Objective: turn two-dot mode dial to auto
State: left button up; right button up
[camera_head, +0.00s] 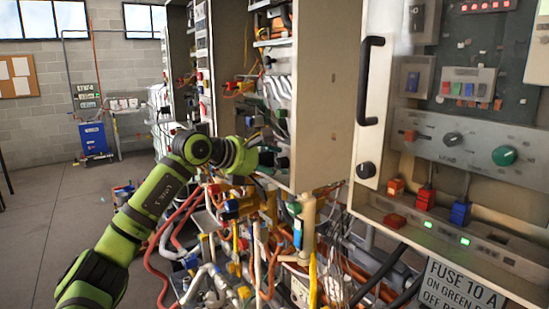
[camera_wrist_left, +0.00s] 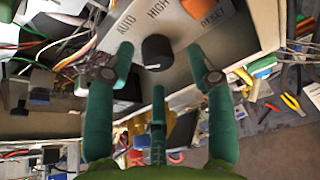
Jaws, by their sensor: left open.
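In the left wrist view a round black dial (camera_wrist_left: 157,52) sits on a grey panel (camera_wrist_left: 178,75). The panel carries the printed words AUTO, HIGH and RESET, with AUTO to the upper left of the dial. I cannot make out any dots or exactly where the dial points. My left gripper (camera_wrist_left: 159,66) is open, with teal fingers at the left, right and below the dial. I see no clear contact. In the head view my green left arm reaches the open cabinet, and its gripper (camera_head: 252,155) is partly hidden among dark parts there.
An orange knob (camera_wrist_left: 199,8) sits beside RESET. In the head view, tangled pipes and cables (camera_head: 265,245) lie below the cabinet (camera_head: 325,90). A control panel (camera_head: 470,145) with a black handle (camera_head: 370,80) stands at right. Open floor (camera_head: 60,215) lies at left.

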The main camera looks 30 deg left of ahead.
pick_arm(q)
jog(key=shift+w+d+f, duration=0.1)
jog(key=shift+w+d, duration=0.05)
jog(key=shift+w, duration=0.3)
jog(key=shift+f, duration=0.1)
jog(key=shift+c, duration=0.4)
pick_arm(e)
jog(key=shift+w+d+r, duration=0.2)
jog(key=shift+w, duration=0.25)
jog(key=shift+w+d+r, duration=0.15)
jog(key=shift+w+d, duration=0.05)
jog(key=shift+w, duration=0.25)
pick_arm(q)
jog(key=c, duration=1)
jog(key=shift+f, duration=0.1)
pick_arm(e)
jog(key=shift+s+d, duration=0.1)
jog(key=shift+s, duration=0.2)
